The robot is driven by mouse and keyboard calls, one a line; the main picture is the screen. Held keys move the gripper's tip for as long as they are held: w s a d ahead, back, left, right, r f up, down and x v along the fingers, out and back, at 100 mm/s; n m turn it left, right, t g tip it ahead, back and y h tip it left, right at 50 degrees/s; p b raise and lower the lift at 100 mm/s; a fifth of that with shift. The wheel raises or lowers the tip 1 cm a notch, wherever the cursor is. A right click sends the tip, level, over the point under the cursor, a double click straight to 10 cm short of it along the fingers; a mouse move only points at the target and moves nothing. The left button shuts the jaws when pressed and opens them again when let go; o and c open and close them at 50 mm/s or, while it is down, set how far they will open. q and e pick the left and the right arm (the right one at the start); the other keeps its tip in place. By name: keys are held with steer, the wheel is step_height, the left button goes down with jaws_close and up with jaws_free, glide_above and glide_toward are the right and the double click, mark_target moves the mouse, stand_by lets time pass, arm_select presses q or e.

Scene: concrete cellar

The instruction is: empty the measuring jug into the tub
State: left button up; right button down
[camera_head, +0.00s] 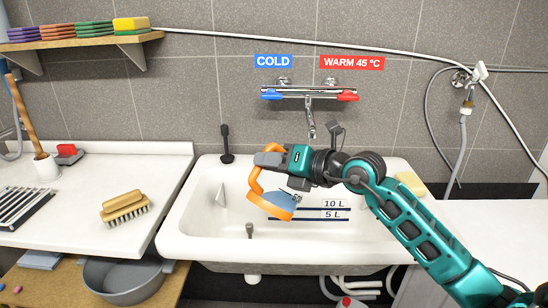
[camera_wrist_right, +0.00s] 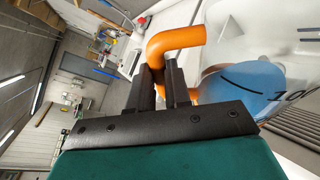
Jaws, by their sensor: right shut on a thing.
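The measuring jug (camera_head: 281,200) has an orange handle, an orange band at its lower end and a see-through body with blue liquid in it. My right gripper (camera_head: 271,159) is shut on the upper part of the handle and holds the jug over the white tub (camera_head: 190,218). In the right wrist view my fingers (camera_wrist_right: 163,85) close around the orange handle (camera_wrist_right: 176,40), with the blue liquid (camera_wrist_right: 240,88) beside them. I cannot tell how far the jug is tilted. The tub's back wall has 10 L and 5 L lines. My left gripper is not in view.
A wall tap (camera_head: 310,120) hangs behind the tub. A black plug handle (camera_head: 226,145) stands at its rear edge, and a drain post (camera_head: 249,230) on its floor. A brush (camera_head: 124,208) lies on the left counter (camera_head: 90,235). A grey basin (camera_head: 123,283) sits below.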

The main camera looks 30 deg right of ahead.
mark_target(259, 187)
steer(key=shift+s+a+f+n+h, duration=0.2)
steer(key=shift+a+f+n+h, duration=0.35)
steer(key=shift+a+n, duration=0.35)
steer(key=shift+d, duration=0.15)
steer(key=shift+f, duration=0.1)
steer(key=f+b, duration=0.1)
steer(key=f+n+b, duration=0.1)
steer(key=f+n+h+b, duration=0.1)
steer(key=shift+s+a+f, duration=0.1)
steer(key=shift+a+f, duration=0.15)
steer(key=shift+f, duration=0.05)
steer(key=shift+f+n+h+b, duration=0.25)
steer(key=shift+n+b, duration=0.1)
steer(key=shift+n, duration=0.15)
steer(key=shift+r, duration=0.1)
